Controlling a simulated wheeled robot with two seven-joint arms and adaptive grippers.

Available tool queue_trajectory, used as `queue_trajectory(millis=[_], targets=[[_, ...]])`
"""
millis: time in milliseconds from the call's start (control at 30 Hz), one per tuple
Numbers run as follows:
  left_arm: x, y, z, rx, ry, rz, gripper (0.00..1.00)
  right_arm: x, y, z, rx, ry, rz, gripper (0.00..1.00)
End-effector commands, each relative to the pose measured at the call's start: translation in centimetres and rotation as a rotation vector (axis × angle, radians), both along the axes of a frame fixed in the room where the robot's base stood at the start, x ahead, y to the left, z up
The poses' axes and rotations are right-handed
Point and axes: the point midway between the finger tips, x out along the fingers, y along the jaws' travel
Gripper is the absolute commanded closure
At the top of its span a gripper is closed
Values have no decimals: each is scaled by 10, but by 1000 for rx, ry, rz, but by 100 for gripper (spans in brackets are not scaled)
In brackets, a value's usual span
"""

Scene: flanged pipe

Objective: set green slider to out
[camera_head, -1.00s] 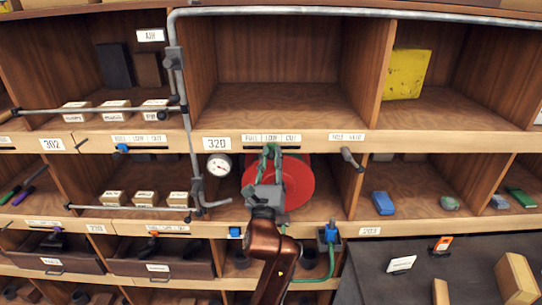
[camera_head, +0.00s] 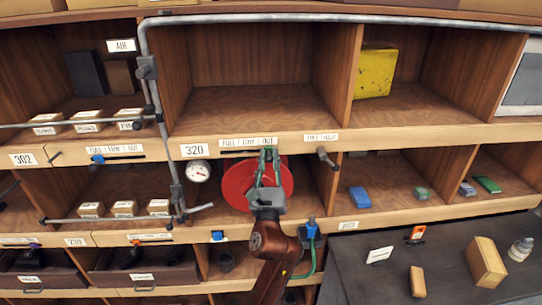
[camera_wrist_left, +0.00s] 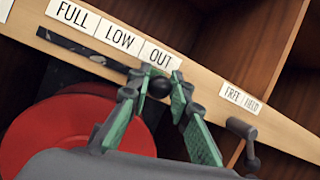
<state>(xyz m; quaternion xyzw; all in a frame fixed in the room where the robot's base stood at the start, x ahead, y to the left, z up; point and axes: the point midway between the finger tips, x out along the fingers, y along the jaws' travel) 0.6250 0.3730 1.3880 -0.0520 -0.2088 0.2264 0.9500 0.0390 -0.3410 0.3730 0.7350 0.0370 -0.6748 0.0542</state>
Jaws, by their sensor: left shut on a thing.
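The slider's knob (camera_wrist_left: 159,87) shows in the left wrist view as a dark round end on the slot in the shelf edge, below the OUT label (camera_wrist_left: 160,57). I cannot tell its green from the green finger pads. My left gripper (camera_wrist_left: 157,77) is shut on it, one finger on each side. In the head view my left gripper (camera_head: 267,158) reaches up to the shelf edge below the right end of the FULL, LOW, OUT strip (camera_head: 248,142) by number 320. The fingers hide most of the slider there. My right gripper is not in view.
A red disc (camera_head: 237,183) sits in the bay behind my gripper. A gauge (camera_head: 198,172) and a grey pipe (camera_head: 174,150) stand to its left. A grey handle (camera_head: 326,157) juts out at right, below the FREE/HELD label. Another slider, blue (camera_head: 97,159), sits at far left.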

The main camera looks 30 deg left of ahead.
Motion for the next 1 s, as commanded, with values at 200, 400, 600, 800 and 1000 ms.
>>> queue_trajectory(millis=[200,400,600,800,1000], targets=[[-1,0,1,3,-3,2,100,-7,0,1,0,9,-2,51],[0,-1,1,4,-3,0,77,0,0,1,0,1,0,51],[-1,0,1,3,-3,2,63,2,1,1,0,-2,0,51],[-1,1,1,3,-2,4,63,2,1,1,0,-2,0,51],[-9,-3,-4,4,-1,4,63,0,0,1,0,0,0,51]])
